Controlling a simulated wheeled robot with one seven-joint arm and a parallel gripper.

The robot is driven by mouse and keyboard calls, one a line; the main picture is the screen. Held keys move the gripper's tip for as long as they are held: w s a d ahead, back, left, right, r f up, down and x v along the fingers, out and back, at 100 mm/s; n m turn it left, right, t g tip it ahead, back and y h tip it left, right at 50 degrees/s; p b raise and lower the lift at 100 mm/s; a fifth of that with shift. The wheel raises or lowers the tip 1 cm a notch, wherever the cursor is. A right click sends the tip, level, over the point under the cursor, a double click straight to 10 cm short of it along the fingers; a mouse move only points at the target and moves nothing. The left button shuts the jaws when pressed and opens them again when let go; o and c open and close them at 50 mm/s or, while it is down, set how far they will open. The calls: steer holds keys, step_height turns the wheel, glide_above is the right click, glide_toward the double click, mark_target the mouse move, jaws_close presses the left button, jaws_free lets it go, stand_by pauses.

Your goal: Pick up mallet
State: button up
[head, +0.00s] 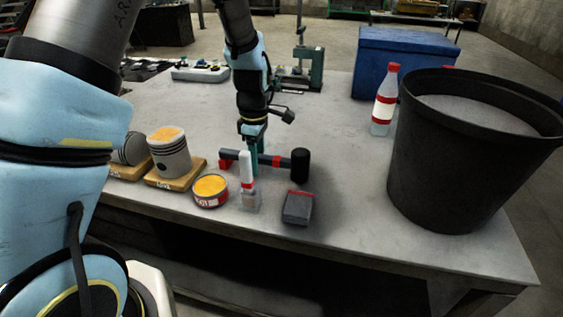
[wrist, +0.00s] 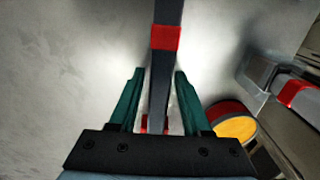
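The mallet has a black cylindrical head (head: 300,165) and a dark grey handle with red bands, lying across the workbench (head: 330,125) in the head view. My gripper (head: 253,165) reaches down over the handle. In the wrist view the handle (wrist: 160,85) runs between the two green fingers of my gripper (wrist: 156,75). The fingers stand apart, with a gap on each side of the handle. The mallet head is out of the wrist view.
Pistons on wooden blocks (head: 170,155) are at left. A black bucket (head: 440,170) and plastic bottle (head: 384,105) stand at right.

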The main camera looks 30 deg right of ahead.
jaws_close()
stand_by(1.1)
